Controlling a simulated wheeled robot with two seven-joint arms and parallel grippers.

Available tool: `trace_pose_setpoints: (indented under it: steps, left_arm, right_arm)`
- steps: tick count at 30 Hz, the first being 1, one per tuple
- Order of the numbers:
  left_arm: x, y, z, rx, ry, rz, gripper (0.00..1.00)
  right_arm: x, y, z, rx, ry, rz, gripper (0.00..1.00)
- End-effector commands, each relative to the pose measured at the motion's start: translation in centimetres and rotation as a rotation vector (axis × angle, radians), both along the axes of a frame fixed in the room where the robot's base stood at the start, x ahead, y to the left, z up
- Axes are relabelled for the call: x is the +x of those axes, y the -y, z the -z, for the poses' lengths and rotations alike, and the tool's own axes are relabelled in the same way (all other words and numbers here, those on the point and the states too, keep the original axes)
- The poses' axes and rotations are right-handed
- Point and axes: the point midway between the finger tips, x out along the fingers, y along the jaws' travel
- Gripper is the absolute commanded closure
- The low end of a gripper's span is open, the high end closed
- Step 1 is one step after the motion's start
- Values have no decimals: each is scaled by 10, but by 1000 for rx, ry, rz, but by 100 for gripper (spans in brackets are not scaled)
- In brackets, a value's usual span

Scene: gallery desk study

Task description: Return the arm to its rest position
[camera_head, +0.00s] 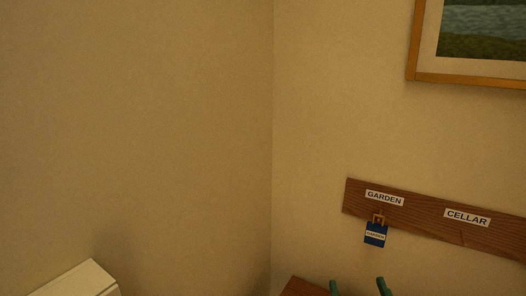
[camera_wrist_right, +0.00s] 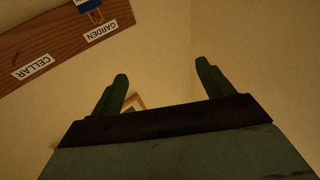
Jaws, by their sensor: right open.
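My right gripper (camera_head: 358,288) shows at the bottom edge of the head view as two green fingertips, spread apart with nothing between them. In the right wrist view the right gripper (camera_wrist_right: 161,82) is open and empty, facing the bare wall. A blue tag (camera_head: 375,234) labelled GARDEN hangs from a hook under the GARDEN label on a wooden wall board (camera_head: 425,220). The tag is above and apart from the right gripper in the head view. The tag (camera_wrist_right: 88,5) is partly cut off at the top of the wrist view. My left gripper is not in view.
The board also carries a CELLAR label (camera_head: 467,217). A framed picture (camera_head: 470,80) hangs above it. A brown wooden surface (camera_head: 303,287) shows at the bottom, and a pale boxy object (camera_head: 80,282) stands at lower left. The wall corner between is bare.

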Motion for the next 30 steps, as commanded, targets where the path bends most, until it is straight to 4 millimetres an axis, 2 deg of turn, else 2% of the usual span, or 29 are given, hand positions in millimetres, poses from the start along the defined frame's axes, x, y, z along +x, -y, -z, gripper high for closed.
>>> trace_pose_setpoints:
  steps: [3, 6, 9, 11, 15, 18, 24, 30]
  left_arm:
    - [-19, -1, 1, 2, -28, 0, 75]
    - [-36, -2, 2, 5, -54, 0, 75]
    - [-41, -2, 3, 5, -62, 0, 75]
    - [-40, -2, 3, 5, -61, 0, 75]
    - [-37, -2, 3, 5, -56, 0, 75]
    - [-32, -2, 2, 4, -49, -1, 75]
    - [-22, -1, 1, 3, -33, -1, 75]
    - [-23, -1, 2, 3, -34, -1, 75]
  right_arm:
    - [-19, -35, 4, -51, -57, -211, 20]
    - [-41, -60, 20, -100, -180, -377, 20]
    - [-66, -74, 46, -142, -359, -494, 20]
    - [-83, -76, 65, -165, -489, -534, 20]
    - [-125, -61, 105, -195, -810, -530, 20]
    - [-152, -42, 125, -199, -1004, -467, 20]
    - [-196, -3, 144, -179, -1286, -286, 20]
    - [-237, 35, 148, -140, -1491, -59, 20]
